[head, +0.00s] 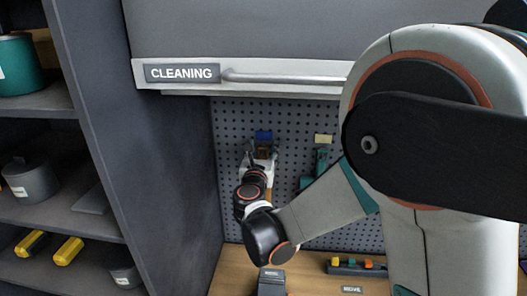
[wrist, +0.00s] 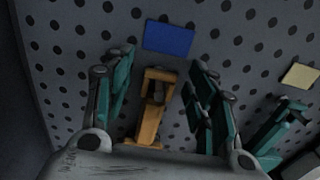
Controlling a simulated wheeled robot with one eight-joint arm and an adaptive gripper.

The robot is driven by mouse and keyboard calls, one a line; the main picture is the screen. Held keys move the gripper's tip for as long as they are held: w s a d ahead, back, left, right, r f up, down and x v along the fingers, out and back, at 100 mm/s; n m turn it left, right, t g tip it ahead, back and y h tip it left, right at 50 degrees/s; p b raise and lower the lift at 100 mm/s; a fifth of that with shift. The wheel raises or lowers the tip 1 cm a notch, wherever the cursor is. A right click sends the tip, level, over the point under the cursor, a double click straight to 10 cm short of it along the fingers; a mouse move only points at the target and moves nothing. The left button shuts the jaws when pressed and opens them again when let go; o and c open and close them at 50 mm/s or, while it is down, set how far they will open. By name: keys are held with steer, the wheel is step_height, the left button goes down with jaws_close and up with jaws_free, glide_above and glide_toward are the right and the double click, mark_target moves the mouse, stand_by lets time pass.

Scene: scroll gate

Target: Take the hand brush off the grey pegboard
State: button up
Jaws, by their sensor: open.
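An orange-brown piece with a dark middle (wrist: 150,118), seemingly the hand brush, hangs on the grey pegboard (wrist: 75,50) under a blue tag (wrist: 168,38). In the wrist view it stands upright, slightly tilted, between the two fingers of my gripper (wrist: 162,62). The fingers are spread, one on each side, with gaps between them and the piece. Its lower end is hidden by my gripper's body. In the head view my gripper (head: 260,166) is at the pegboard just below the blue tag (head: 263,135), and hides most of the piece.
A teal tool (wrist: 275,132) hangs to the right under a yellow tag (wrist: 300,76). A dark side wall (head: 165,180) stands close on the left. A raised shutter with a CLEANING sign (head: 182,73) is above. Small items (head: 356,266) lie on the wooden counter (head: 310,268) below.

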steer(key=shift+s, duration=0.1)
jaws_close()
steer(key=shift+r, duration=0.4)
steer(key=shift+s, duration=0.15)
steer(key=s+a, duration=0.1)
steer(key=s, duration=0.6)
steer(key=shift+a+b, duration=0.25)
steer(key=shift+b, duration=0.15)
stand_by(0.8)
steer(key=shift+s, duration=0.1)
steer(key=s+a, duration=0.1)
steer(key=s, duration=0.7)
steer(key=shift+a, duration=0.2)
stand_by(0.4)
